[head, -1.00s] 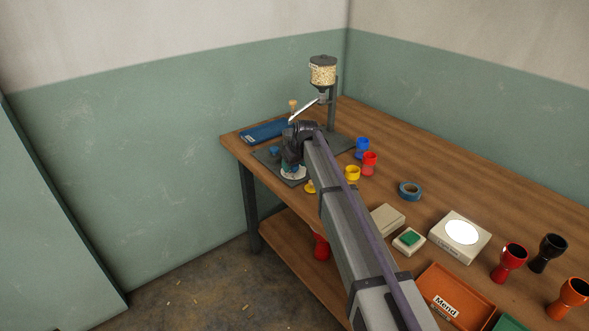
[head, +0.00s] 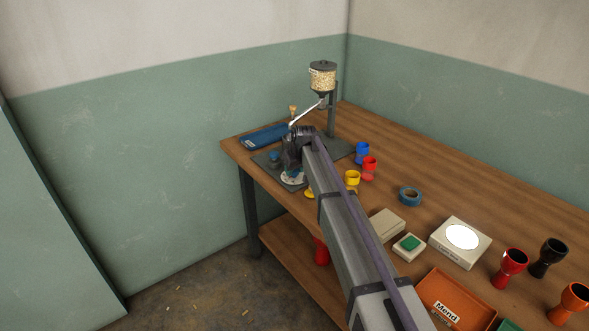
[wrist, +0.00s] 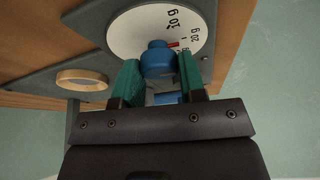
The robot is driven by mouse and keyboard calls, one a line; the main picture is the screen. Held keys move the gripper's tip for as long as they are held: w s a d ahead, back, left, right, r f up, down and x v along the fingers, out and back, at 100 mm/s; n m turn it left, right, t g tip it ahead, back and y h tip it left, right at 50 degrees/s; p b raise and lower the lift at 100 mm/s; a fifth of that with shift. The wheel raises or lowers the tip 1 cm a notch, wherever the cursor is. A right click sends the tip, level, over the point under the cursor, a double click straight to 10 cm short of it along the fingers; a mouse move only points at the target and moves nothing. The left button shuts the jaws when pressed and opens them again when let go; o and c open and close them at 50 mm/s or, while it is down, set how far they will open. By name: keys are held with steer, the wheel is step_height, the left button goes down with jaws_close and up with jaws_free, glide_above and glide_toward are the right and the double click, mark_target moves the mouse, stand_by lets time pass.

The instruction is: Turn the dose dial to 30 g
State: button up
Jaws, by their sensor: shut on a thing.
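The dose dial (wrist: 140,32) is a round white plate with black marks; "10 g" and "20 g" can be read in the wrist view. Its blue knob (wrist: 157,62) has a red pointer (wrist: 173,45), which points right, close to the "20 g" label. My gripper (wrist: 160,80) has its teal fingers on both sides of the knob and is shut on it. The right finger hides the marks beyond "20 g". In the head view the white dial (head: 291,178) shows under my gripper (head: 292,168), and my wrist hides most of the knob.
A hopper of grain (head: 322,77) stands on a post behind the dial. A blue tray (head: 264,136) lies at the back left. Blue (head: 362,151), red (head: 369,168) and yellow (head: 352,178) cups stand close right of my arm.

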steer(key=m+h, duration=0.1)
steer(key=m, duration=0.3)
steer(key=shift+a+m+h, duration=0.1)
steer(key=shift+m+h, duration=0.2)
steer(key=shift+h, duration=0.1)
steer(key=shift+m+h, duration=0.7)
steer(key=shift+m, duration=1.3)
steer(key=o, duration=0.9)
steer(key=p+v, duration=1)
steer(key=shift+s+a+r, duration=0.1)
steer(key=shift+s+r, duration=0.2)
steer(key=shift+s, duration=0.05)
